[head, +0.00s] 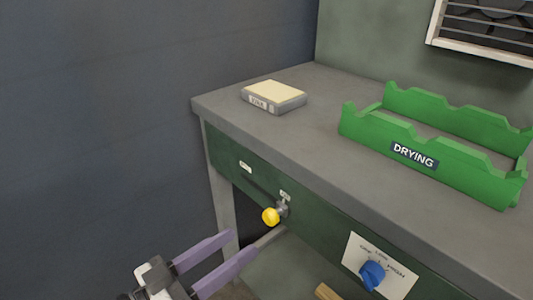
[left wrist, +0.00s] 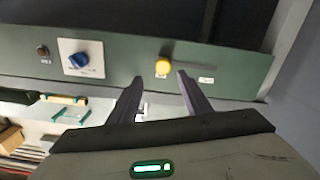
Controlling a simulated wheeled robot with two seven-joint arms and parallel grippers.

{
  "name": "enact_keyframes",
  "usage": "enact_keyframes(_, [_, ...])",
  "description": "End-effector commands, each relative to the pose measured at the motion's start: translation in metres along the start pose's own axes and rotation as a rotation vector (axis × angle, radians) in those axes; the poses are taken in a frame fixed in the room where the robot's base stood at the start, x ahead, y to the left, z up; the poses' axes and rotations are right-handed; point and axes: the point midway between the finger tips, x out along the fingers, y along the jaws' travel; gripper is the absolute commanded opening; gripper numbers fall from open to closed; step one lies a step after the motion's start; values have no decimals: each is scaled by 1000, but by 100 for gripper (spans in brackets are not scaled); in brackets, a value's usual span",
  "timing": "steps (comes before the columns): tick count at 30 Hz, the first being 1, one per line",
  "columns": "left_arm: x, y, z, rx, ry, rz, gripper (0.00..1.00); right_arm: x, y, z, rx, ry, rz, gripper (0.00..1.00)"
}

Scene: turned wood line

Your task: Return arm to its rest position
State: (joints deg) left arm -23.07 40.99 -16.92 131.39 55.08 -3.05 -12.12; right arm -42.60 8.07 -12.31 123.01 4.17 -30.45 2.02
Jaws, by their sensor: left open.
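My left gripper (head: 225,262) is at the lower left in the head view, in front of the workbench, with its two purple fingers spread and nothing between them. In the left wrist view the open fingers (left wrist: 157,92) point toward the green front panel of the bench. A yellow knob (head: 271,216) on that panel stands just beyond the fingertips, apart from them in the head view; it also shows in the left wrist view (left wrist: 162,68). My right gripper is in neither view.
The grey bench top (head: 330,150) carries a cream-topped block (head: 274,96) and a green rack (head: 440,172) labelled DRYING. A blue rotary switch (head: 372,274) sits on the panel's right. A lower shelf (head: 285,268) lies under the bench. Dark wall fills the left.

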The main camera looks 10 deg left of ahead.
Motion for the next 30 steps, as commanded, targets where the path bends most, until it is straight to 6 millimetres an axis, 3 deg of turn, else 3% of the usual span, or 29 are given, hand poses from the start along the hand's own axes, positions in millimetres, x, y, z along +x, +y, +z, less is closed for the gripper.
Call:
enact_keyframes(2, [0,0,6,-1,-10,-8,44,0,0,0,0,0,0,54])
enact_keyframes(5, [-3,-3,31,-2,-59,-45,44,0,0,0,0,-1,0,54])
enact_keyframes(12, [-36,-16,148,-16,-333,-256,44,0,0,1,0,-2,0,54])
enact_keyframes(20, [-97,-18,245,-56,-627,-478,44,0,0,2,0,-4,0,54])
enact_keyframes(21, [-95,-17,225,-41,-623,-473,44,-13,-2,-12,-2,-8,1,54])
enact_keyframes(30, [-98,-8,178,-14,-659,-478,44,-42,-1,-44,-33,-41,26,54])
